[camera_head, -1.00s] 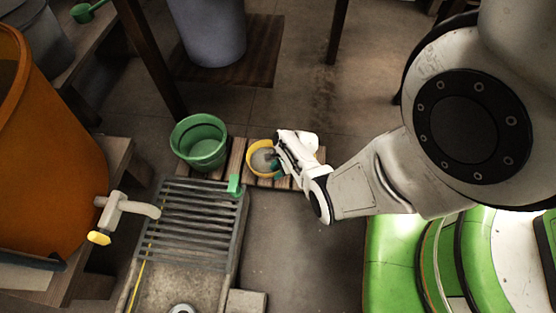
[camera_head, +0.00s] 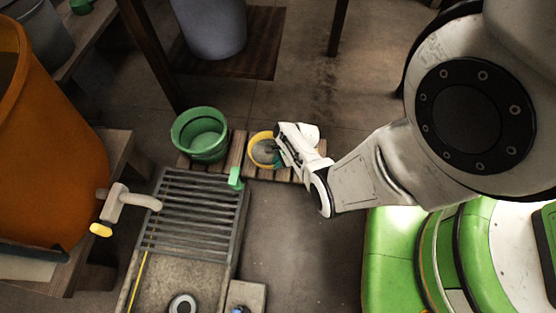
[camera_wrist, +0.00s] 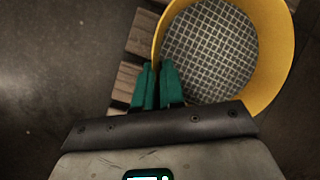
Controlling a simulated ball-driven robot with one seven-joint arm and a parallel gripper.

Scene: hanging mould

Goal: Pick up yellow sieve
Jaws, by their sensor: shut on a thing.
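The yellow sieve (camera_head: 252,150) is a round ring with a grey wire mesh. In the head view it is at the wooden slats, right of the green bucket. In the wrist view the sieve (camera_wrist: 268,92) fills the upper right, mesh facing the camera. My gripper (camera_wrist: 157,72) has green fingers closed together at the sieve's left rim. It is shut on the sieve's rim; the exact grip is partly hidden by the fingers. In the head view my gripper (camera_head: 281,155) reaches the sieve from the right. Whether the sieve touches the slats I cannot tell.
A green bucket (camera_head: 203,148) stands left of the sieve on the wooden slats (camera_head: 236,155). A metal grate (camera_head: 190,215) over a basin lies in front, with a small green object (camera_head: 236,180) at its corner. An orange barrel (camera_head: 40,150) with a tap stands left. Floor at centre is clear.

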